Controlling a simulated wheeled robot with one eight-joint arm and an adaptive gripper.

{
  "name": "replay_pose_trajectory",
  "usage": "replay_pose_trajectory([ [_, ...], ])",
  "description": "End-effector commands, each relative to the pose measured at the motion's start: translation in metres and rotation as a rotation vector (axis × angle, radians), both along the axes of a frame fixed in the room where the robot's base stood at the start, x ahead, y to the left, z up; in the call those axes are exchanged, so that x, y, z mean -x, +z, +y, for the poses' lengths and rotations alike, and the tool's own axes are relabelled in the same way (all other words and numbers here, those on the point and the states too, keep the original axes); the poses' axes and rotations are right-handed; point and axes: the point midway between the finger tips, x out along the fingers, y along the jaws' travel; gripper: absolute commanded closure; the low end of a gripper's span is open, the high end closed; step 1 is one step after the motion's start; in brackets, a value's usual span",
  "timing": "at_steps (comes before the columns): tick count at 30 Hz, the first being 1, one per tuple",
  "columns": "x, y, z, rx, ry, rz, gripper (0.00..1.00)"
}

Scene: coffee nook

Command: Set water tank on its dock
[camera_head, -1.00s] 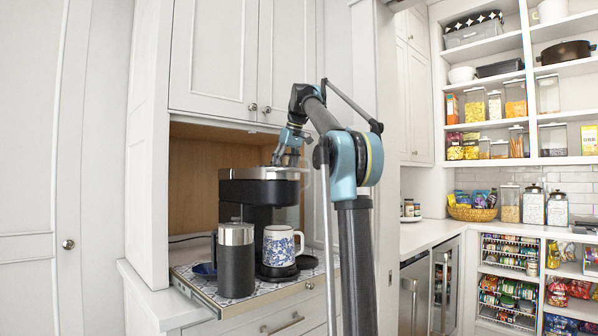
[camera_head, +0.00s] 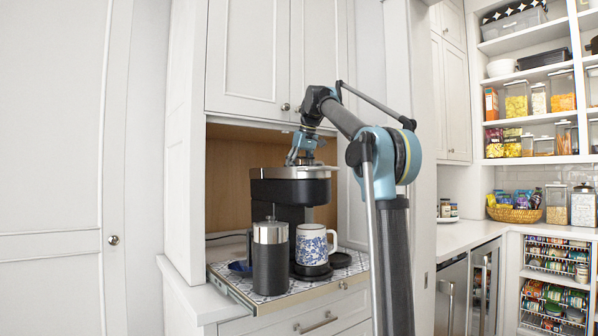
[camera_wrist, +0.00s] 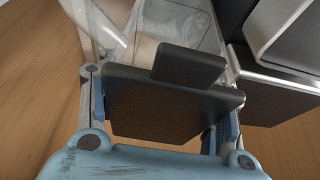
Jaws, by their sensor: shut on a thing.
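The water tank shows in the wrist view as a clear-walled container (camera_wrist: 190,28) with a black lid (camera_wrist: 165,108) that has a raised tab. My gripper (camera_wrist: 165,100) has its fingers on both sides of the lid and is shut on the tank. In the head view my gripper (camera_head: 305,150) is above and behind the top of the black and silver coffee maker (camera_head: 290,188). The coffee maker hides most or all of the tank there. The coffee maker's silver-edged top also shows at the right of the wrist view (camera_wrist: 288,35). I cannot make out the dock.
A dark canister with a silver top (camera_head: 270,255) stands in front of the coffee maker. A blue-patterned mug (camera_head: 312,246) sits under its spout. Both are on a patterned pull-out tray (camera_head: 238,284). The wooden niche (camera_head: 228,185) and upper cabinet (camera_head: 250,60) closely surround my gripper.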

Motion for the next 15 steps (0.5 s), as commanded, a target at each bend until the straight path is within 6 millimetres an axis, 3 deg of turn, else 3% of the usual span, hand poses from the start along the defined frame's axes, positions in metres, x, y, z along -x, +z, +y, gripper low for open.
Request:
replay_pose_trajectory([
  [15, 0.001, -0.028, 0.001, -0.002, 0.002, 0.001, 1.0],
])
